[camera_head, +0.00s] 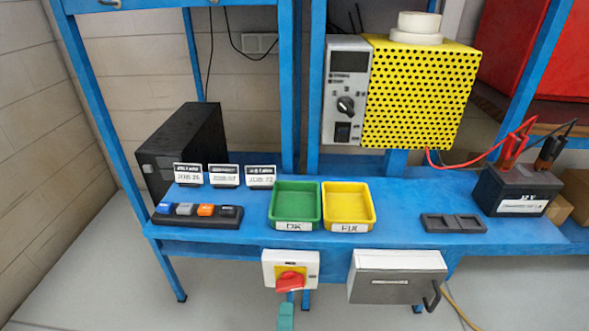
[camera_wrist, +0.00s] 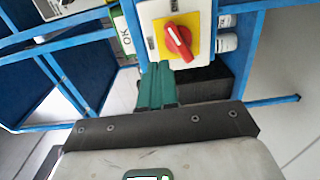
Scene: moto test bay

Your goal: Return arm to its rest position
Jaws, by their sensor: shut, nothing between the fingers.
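My gripper (camera_head: 286,312) shows at the bottom edge of the head view as a green fingertip, just below the red rotary switch (camera_head: 290,281) on its yellow and white box. In the wrist view, the green fingers of my gripper (camera_wrist: 158,84) are together and hold nothing. There the red switch (camera_wrist: 179,42) is just beyond the fingertips and slightly right. The fingers appear apart from the switch, though the exact gap is hard to tell. The rest of my arm is out of the head view.
The blue bench (camera_head: 390,201) carries a green tray (camera_head: 295,226), a yellow tray (camera_head: 347,228), a button strip (camera_head: 196,221) and a 12 V battery (camera_head: 515,190). A grey drawer box (camera_head: 396,261) with a handle hangs under its front edge. Floor at left is clear.

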